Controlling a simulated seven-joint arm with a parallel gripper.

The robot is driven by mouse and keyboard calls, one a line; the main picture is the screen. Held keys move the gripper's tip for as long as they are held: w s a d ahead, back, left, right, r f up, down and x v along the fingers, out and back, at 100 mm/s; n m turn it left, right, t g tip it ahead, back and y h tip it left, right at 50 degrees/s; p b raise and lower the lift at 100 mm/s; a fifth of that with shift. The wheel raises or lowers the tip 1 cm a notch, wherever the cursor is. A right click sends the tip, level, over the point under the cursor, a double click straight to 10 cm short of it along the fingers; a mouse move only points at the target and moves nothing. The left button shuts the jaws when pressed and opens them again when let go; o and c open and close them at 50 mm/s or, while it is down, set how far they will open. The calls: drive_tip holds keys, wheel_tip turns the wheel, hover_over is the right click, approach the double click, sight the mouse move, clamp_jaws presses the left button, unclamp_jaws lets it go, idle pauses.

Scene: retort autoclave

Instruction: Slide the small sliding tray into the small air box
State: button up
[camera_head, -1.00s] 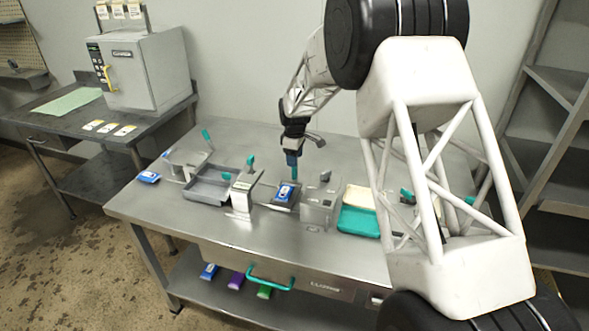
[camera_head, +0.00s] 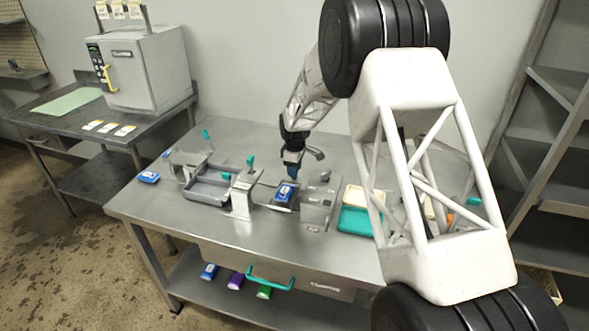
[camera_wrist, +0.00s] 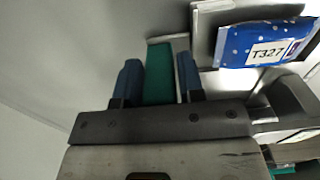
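The small sliding tray (camera_head: 278,208) is a grey metal tray carrying a blue pouch (camera_head: 286,193) and stands outside the box on the table. In the wrist view the tray (camera_wrist: 204,40) is at top right under the pouch (camera_wrist: 262,42), labelled T327. Its upright teal handle (camera_wrist: 160,75) lies between the blue fingers of my gripper (camera_wrist: 160,85). The fingers flank it closely; I cannot tell whether both press on it. In the head view my gripper (camera_head: 292,172) is low over the tray and hides the handle. The small air box (camera_head: 318,205), grey, stands just right of the tray.
A grey stand (camera_head: 243,195) and a larger grey tray (camera_head: 208,190) with a teal handle (camera_head: 251,163) are to the left. A teal and cream container (camera_head: 355,222) is right of the box, partly behind my arm. The table's front left is clear.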

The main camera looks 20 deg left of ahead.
clamp_jaws()
drive_tip(key=shift+d, duration=2.25)
drive_tip(key=shift+o, duration=2.2)
unclamp_jaws()
drive_tip(key=shift+r, duration=0.15)
wheel_tip(320, 180, up, 8)
drive_tip(key=shift+f, duration=0.25)
